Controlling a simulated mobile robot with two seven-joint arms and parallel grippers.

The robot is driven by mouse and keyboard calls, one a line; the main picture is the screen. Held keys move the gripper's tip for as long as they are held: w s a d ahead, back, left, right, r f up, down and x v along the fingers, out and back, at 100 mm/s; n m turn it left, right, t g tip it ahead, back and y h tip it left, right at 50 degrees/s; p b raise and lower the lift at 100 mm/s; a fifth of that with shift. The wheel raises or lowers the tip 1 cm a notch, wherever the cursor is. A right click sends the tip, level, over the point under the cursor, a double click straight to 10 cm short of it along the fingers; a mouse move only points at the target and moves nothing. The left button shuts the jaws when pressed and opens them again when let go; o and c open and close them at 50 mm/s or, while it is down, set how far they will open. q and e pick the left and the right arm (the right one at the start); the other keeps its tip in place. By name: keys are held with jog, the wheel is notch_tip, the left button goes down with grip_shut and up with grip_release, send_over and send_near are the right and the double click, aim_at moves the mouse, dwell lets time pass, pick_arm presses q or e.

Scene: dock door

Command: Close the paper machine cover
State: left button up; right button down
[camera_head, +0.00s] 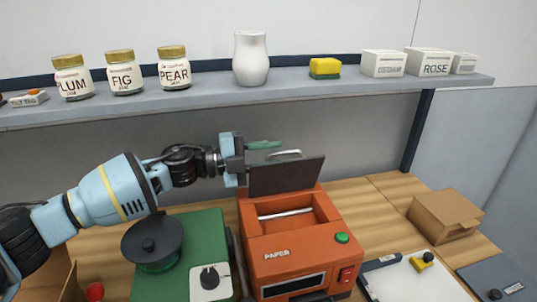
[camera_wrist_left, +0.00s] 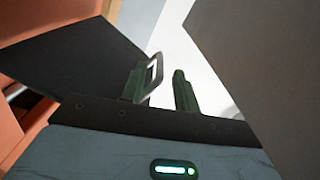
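The orange paper machine (camera_head: 285,240), marked PAPER, stands on the wooden table. Its dark cover (camera_head: 287,176) is raised, standing nearly upright at the machine's back, and the paper bay with a metal roller is exposed. A metal handle (camera_head: 285,155) is at the cover's top edge. My left gripper (camera_head: 265,149) is at the cover's upper left, fingers pointing right. In the left wrist view its green fingers (camera_wrist_left: 160,78) are apart, and the handle (camera_wrist_left: 153,75) shows beside the left finger. I cannot tell whether they touch. My right gripper is not in view.
A green machine (camera_head: 205,230) with a dark round top is left of the paper machine. The shelf (camera_head: 300,94) above holds jars, a white vase (camera_head: 250,58), a sponge and boxes.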

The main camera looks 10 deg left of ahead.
pick_arm(q)
jog(key=shift+s+a+f, duration=0.1)
jog(key=shift+s+a, duration=0.1)
jog(key=shift+a, duration=0.35)
jog(key=v, duration=0.6)
jog(key=shift+s+a+b, duration=0.15)
jog(key=shift+a+b, duration=0.1)
jog(key=shift+b, duration=0.05)
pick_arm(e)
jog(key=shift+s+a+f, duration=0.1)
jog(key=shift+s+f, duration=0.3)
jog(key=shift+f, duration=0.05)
pick_arm(q)
jog(key=shift+a, duration=0.1)
jog(key=v, duration=0.9)
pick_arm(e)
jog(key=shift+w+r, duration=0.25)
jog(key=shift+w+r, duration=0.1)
